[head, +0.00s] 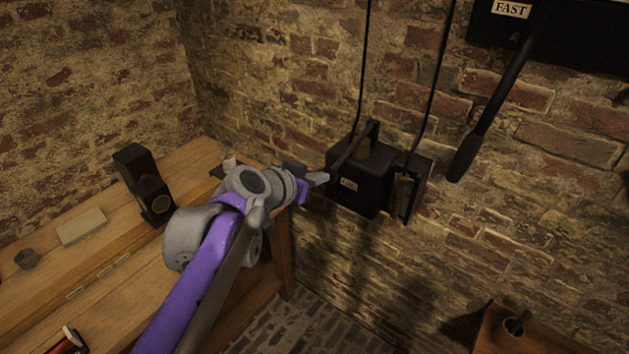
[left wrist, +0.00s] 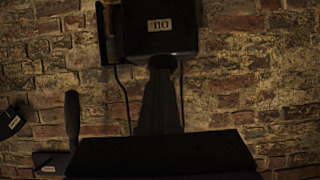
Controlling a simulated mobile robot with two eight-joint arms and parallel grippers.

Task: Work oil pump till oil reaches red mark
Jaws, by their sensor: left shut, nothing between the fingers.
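The oil pump (head: 358,182) is a black box on the brick wall with a small pale label. It also shows at the top of the left wrist view (left wrist: 185,35), its label upside down. A dark lever (head: 350,150) slopes across its top, down and left toward my gripper. A narrow upright gauge (head: 404,194) is on its right side; I cannot make out an oil level or red mark. My left gripper (head: 322,178) is shut and empty, its tips close to the pump's left side. I cannot tell whether they touch the lever. My right gripper is out of view.
A wooden bench (head: 120,262) stands at the left, with a black device (head: 146,184) and a pale block (head: 81,227) on it. A long dark lever (head: 490,115) hangs from a box labelled FAST at the upper right. Cables run up the wall from the pump.

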